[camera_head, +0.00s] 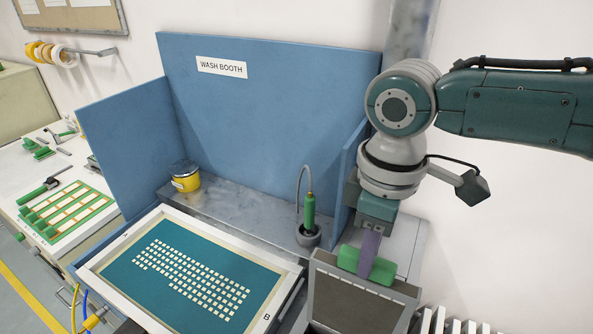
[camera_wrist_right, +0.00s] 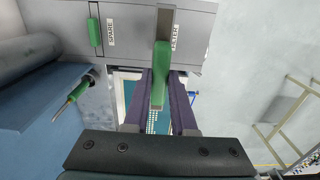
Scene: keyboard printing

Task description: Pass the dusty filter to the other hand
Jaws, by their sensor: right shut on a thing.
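The dusty filter (camera_head: 355,300) is a grey-framed panel with a brownish face, at the lower right of the head view. A green handle (camera_head: 383,268) sits at its top edge. My right gripper (camera_head: 370,256) comes down from above and is shut on this handle, with its purple fingers around it. In the right wrist view the green handle (camera_wrist_right: 160,75) lies between the two dark fingers. The filter's lower part is cut off by the frame, so I cannot tell what it rests on. My left gripper is in neither view.
A grey box face (camera_wrist_right: 130,32) carries labels "SPARE" and "FILTER" and another green handle (camera_wrist_right: 95,32). The blue wash booth (camera_head: 265,95) stands behind a framed screen (camera_head: 150,300). A green-handled spray nozzle (camera_head: 309,210) stands left of my right gripper. A yellow can (camera_head: 184,180) is farther left.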

